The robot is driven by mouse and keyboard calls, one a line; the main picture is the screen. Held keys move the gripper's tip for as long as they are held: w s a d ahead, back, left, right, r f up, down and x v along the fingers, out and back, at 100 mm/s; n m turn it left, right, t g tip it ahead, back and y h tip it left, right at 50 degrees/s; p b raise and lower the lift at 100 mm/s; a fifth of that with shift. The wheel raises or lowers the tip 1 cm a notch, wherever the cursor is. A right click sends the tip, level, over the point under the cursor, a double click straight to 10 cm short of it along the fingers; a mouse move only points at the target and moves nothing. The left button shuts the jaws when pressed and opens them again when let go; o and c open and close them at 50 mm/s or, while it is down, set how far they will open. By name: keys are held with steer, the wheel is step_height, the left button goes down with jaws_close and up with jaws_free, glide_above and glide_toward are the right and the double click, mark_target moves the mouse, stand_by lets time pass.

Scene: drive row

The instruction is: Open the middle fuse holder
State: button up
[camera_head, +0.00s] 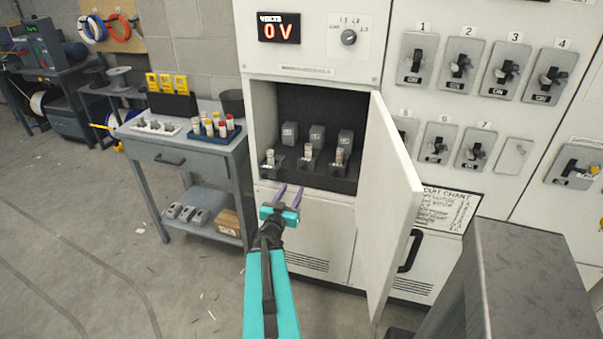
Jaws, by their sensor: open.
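The middle fuse holder (309,159) sits between two like holders in the open compartment of the white cabinet. A pale fuse (308,151) shows upright in it. The left holder (271,166) and the right holder (338,165) also each carry a pale fuse. Whether a holder is open or shut is too small to tell. My gripper (287,194) is open and empty, its purple fingers pointing at the compartment. It is in front of the compartment's lower edge, below and left of the middle holder, apart from it.
The compartment door (388,200) stands open on the right. A meter (279,28) above reads 0 V. Numbered switches (460,65) line the panel at right. A grey cart (176,150) with fuses and yellow devices stands left. The floor at lower left is mostly clear.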

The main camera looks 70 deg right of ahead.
mark_target(303, 168)
steer(key=shift+w+d+p, duration=0.2)
steer(key=shift+d+p, duration=0.55)
steer(key=shift+d, duration=2.5)
steer(key=shift+w+d+p, duration=0.15)
steer(key=shift+d+p, duration=0.6)
steer(key=shift+d, duration=2.45)
jaws_close()
